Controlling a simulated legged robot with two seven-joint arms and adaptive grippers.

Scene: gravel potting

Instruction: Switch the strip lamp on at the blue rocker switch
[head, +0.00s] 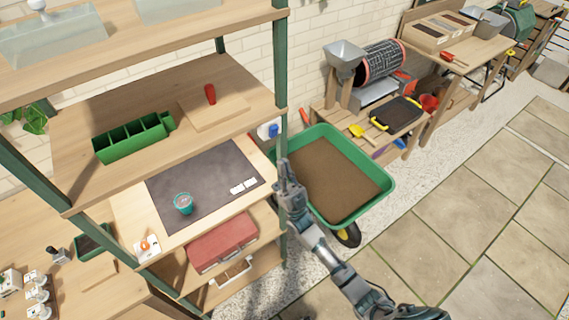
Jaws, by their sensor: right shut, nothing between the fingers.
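The blue rocker switch (273,129) shows as a small blue patch on a pale box at the right end of the shelf unit, just behind the green corner post. The post partly hides it, and its on or off position is too small to tell. My right gripper (283,165) is shut and empty. It points up in front of the green post, below the switch in the picture and apart from it. The strip lamp cannot be made out. My left gripper is not in view.
The wooden shelf unit (235,83) with green posts fills the left. A dark mat (205,172) with a green cup (183,203) lies on its middle level. A green wheelbarrow (387,193) of soil stands just right of my gripper. Paving at the right is open.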

